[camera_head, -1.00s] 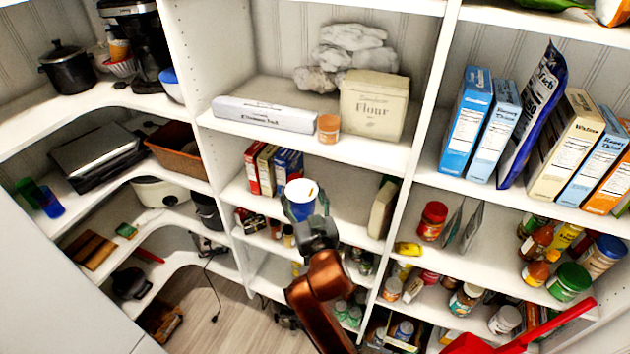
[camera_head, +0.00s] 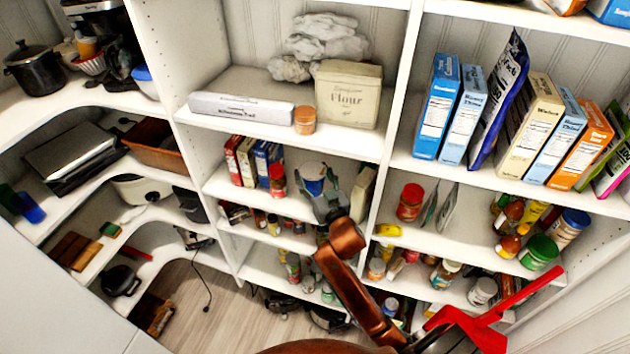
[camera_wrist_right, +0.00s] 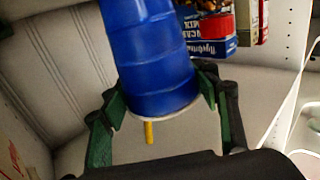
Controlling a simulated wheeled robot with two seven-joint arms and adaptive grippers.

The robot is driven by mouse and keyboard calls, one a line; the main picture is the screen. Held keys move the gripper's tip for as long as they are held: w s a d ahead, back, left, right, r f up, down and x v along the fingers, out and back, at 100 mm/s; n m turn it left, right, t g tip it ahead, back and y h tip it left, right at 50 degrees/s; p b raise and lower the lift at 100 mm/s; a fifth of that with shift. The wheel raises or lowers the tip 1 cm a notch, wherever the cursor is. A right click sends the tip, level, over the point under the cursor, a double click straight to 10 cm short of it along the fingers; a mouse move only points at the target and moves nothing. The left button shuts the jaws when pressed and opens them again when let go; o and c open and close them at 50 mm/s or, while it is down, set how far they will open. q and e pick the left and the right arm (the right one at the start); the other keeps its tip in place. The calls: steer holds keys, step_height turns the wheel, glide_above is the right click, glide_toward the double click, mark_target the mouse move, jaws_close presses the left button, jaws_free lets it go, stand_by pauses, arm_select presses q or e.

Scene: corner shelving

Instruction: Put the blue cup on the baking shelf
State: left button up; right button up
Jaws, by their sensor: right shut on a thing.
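The blue cup (camera_wrist_right: 150,55) is held in my right gripper (camera_wrist_right: 165,110), its green-and-black fingers closed on both sides near the white rim. A short yellow piece sticks out at that rim. In the head view, the gripper (camera_head: 325,203) and the cup (camera_head: 314,174) are inside the middle shelf bay, under the flour shelf. This middle shelf (camera_head: 222,186) bears baking-type boxes (camera_head: 250,160) to the left of the cup. The gripper partly hides the cup, and I cannot tell whether the cup's base touches the shelf. My left gripper is not in view.
A red-lidded jar (camera_head: 277,180) stands close left of the cup. A pale box (camera_head: 361,190) stands close right, beside the upright divider (camera_head: 390,130). The flour shelf (camera_head: 240,125) is overhead.

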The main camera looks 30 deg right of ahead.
steer(key=shift+w+d+f, duration=0.1)
steer(key=shift+d+f, duration=0.15)
steer(key=f, duration=0.3)
steer(key=shift+d+f+p, duration=0.1)
steer(key=shift+d+p, duration=0.25)
steer(key=shift+a+f, duration=0.1)
steer(key=shift+f, duration=0.2)
steer(key=shift+f, duration=0.1)
steer(key=o, duration=0.9)
